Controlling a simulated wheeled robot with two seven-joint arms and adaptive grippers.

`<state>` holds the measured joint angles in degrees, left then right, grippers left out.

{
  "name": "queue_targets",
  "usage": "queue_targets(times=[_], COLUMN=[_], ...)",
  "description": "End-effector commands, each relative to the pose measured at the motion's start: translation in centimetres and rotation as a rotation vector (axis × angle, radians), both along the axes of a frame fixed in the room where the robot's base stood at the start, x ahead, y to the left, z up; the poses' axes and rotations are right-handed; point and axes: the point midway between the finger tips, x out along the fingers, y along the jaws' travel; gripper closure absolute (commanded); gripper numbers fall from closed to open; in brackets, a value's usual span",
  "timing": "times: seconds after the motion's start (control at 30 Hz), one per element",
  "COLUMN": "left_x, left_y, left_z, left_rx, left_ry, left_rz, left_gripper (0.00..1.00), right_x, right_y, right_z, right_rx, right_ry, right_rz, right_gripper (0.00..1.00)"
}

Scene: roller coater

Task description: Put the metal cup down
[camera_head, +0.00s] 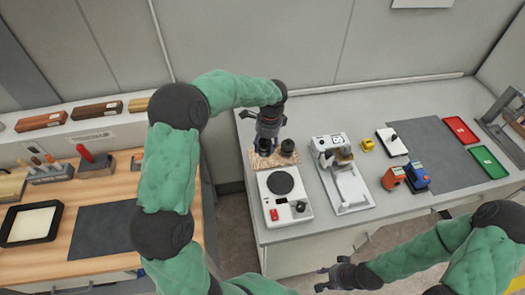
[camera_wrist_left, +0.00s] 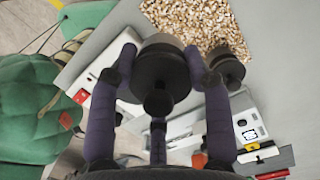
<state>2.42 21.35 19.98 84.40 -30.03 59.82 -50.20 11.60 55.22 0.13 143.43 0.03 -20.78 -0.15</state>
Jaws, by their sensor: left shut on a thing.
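The metal cup (camera_wrist_left: 160,72), dark and round with a knob facing the camera, is between the fingers of my left gripper (camera_wrist_left: 158,85) in the left wrist view. The gripper is shut on it. In the head view my left gripper (camera_head: 265,143) points down over the left part of a speckled tan mat (camera_head: 262,167) and mostly hides the cup. I cannot tell whether the cup touches the mat. A second small dark item (camera_head: 287,147) stands just right of the gripper. My right gripper (camera_head: 322,279) is empty, fingers apart, low in front of the counter.
A white device with a round dark plate (camera_head: 280,182) stands in front of the mat. A white roller machine (camera_head: 343,180) is to its right. Orange and blue boxes (camera_head: 415,176), red and green trays (camera_head: 489,161) stand further right. A wooden bench (camera_head: 70,256) is left, across a gap.

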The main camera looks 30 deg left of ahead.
Motion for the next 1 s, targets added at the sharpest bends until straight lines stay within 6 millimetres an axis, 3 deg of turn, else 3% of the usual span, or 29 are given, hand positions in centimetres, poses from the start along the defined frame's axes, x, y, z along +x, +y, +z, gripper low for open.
queue_targets(times=[0.1,0.23,0.53,0.77,1.0], left_x=[1.2,2.2,3.3,3.4,3.4], left_y=[1.1,1.9,2.8,2.9,2.9], left_z=[-2.5,-4.0,-5.5,-8.6,-8.7], left_rx=[0.000,0.000,0.000,-0.001,0.000], left_ry=[0.004,0.003,0.001,0.002,0.001], left_rz=[0.000,-0.001,0.000,-0.002,-0.001], left_gripper=[0.92,0.92,0.92,0.92,0.92], right_x=[0.0,0.0,0.0,0.0,0.0], right_y=[0.0,0.0,0.0,0.0,0.0], right_z=[-0.4,-0.6,-0.8,-1.3,-1.3], right_rx=[0.000,0.000,0.000,0.000,0.000], right_ry=[0.000,0.000,0.000,0.000,0.000], right_rz=[0.000,0.000,0.000,0.000,0.000], right_gripper=[0.60,0.60,0.60,0.60,0.60])
